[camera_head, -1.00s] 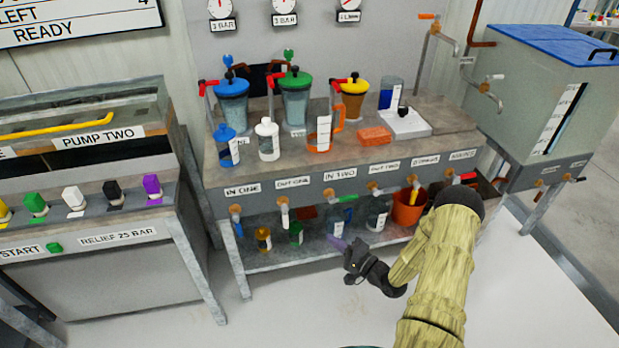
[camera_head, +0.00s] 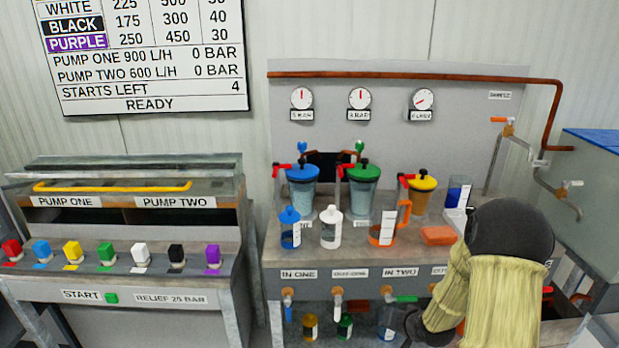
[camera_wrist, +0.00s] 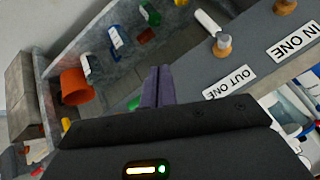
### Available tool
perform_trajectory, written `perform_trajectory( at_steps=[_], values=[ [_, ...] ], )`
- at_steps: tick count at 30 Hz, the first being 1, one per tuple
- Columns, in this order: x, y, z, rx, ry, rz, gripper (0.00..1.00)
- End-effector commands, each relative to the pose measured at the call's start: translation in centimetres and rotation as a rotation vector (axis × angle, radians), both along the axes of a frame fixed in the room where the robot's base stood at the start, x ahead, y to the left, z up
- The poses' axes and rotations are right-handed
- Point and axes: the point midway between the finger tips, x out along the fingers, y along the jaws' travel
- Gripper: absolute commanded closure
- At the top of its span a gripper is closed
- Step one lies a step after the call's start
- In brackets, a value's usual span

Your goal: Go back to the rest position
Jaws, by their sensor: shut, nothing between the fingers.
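My gripper (camera_wrist: 158,88) shows in the wrist view with its dark purple fingers together and nothing between them. It points over the bench front, near the OUT ONE label (camera_wrist: 229,83) and the lower shelf (camera_wrist: 185,45). In the head view my arm rises at the lower right in front of the bench, and the fingers are hidden or out of frame there.
The bench (camera_head: 330,252) carries a blue-lidded pot (camera_head: 302,182), a green-lidded pot (camera_head: 363,185), a yellow-lidded pot (camera_head: 422,190), bottles and an orange sponge (camera_head: 437,235). An orange bucket (camera_wrist: 75,86) stands on the lower shelf. The pump console (camera_head: 130,285) is at left.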

Motion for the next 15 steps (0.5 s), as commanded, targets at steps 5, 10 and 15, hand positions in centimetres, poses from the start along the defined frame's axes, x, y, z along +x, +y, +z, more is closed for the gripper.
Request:
perform_trajectory(
  at_steps=[5,10,15],
  values=[
    [-3.2,0.6,4.0,-0.176,0.092,0.036,1.0],
    [-7.5,1.6,7.2,-0.288,0.196,0.078,1.0],
    [-12.2,3.0,9.8,-0.341,0.295,0.127,1.0]
  ],
)
